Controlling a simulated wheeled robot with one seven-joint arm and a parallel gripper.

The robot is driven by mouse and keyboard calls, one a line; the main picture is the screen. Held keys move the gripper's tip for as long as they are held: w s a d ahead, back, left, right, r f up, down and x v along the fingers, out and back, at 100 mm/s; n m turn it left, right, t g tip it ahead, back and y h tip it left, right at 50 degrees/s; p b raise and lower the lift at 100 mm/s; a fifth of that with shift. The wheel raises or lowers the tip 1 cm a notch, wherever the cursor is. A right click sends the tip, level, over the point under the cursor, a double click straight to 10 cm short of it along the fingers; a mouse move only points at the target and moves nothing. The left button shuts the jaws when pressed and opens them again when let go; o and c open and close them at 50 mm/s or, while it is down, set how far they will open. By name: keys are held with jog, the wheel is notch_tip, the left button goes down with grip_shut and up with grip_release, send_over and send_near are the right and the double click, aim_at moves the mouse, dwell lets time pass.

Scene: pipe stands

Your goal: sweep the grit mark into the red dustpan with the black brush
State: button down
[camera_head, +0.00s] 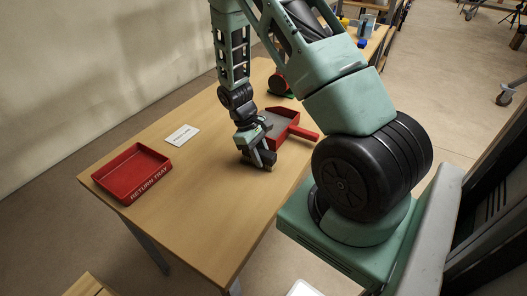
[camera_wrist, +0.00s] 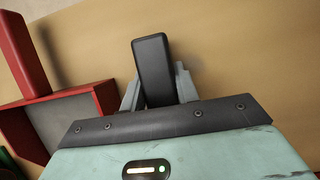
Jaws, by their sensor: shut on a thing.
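My gripper (camera_head: 259,153) is low over the wooden table, shut on the black brush (camera_wrist: 153,68). In the wrist view the brush is a dark block between the two grey fingers. In the head view the gripper hides most of it. The red dustpan (camera_head: 292,115) lies just behind and right of my gripper, its handle pointing right. In the wrist view the dustpan (camera_wrist: 85,94) is at the left, apart from the brush, with a grey inside and a red handle. I cannot make out the grit mark in either view.
A red return tray (camera_head: 118,184) stands at the table's left end. A white card (camera_head: 183,135) lies near the back edge. A red and green object (camera_head: 278,86) stands beyond the dustpan, partly hidden by my arm. The table's front middle (camera_head: 205,215) is clear.

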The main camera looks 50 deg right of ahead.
jog(key=shift+w+d+f, duration=0.1)
jog(key=shift+d+f, duration=0.05)
jog(key=shift+d, duration=0.95)
jog(key=shift+a, duration=1.2)
jog(key=shift+d+r+p, duration=0.2)
jog(key=shift+d+p, duration=0.3)
jog(key=shift+d, duration=0.7)
jog(key=shift+r, duration=0.15)
jog(key=shift+r+p, duration=0.8)
jog(key=shift+r, duration=0.05)
